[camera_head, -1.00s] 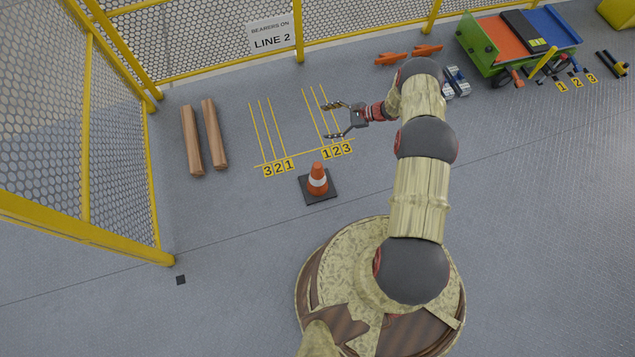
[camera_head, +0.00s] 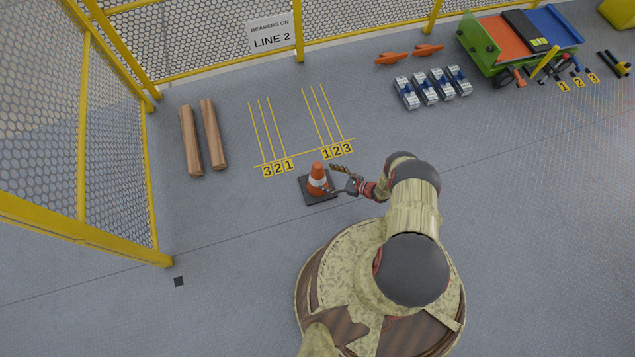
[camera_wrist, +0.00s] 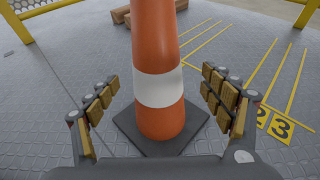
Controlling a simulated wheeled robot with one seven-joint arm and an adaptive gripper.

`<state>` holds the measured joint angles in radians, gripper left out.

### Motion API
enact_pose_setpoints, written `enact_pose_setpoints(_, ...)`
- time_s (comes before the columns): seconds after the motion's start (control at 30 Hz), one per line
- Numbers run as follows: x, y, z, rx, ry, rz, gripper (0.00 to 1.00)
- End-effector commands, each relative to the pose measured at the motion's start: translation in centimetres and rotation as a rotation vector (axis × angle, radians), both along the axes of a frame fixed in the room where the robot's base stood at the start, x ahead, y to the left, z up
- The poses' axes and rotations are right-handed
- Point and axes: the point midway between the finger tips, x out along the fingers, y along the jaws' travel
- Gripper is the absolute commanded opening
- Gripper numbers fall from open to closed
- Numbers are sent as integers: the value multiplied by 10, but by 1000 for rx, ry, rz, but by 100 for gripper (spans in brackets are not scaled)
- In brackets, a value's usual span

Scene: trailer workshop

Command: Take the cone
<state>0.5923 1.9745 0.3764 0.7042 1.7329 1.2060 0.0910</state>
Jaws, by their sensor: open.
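The orange cone (camera_head: 317,179) with a white band stands upright on its square black base, in front of the yellow floor numbers. In the wrist view the cone (camera_wrist: 158,75) rises in the middle, between the two fingers, and its top is cut off by the picture edge. My gripper (camera_head: 333,180) is open beside the cone on its right side. In the wrist view the padded fingers of my gripper (camera_wrist: 160,100) stand to the left and right of the cone with gaps on both sides. I see no contact.
Two wooden beams (camera_head: 203,137) lie by the yellow mesh fence (camera_head: 120,150). Yellow numbered lines (camera_head: 305,125) mark the floor behind the cone. Several grey-blue blocks (camera_head: 432,87), orange pieces (camera_head: 410,53) and a green cart (camera_head: 490,62) stand at the back right. Floor left of the cone is clear.

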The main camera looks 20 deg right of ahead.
Motion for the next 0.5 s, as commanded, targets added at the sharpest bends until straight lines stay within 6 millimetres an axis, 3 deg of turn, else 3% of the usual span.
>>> enact_pose_setpoints(0.3, 24, 32, -11, -1, 0, 4, 81)
enact_pose_setpoints(0.5, 35, 42, -16, -1, 1, 2, 81)
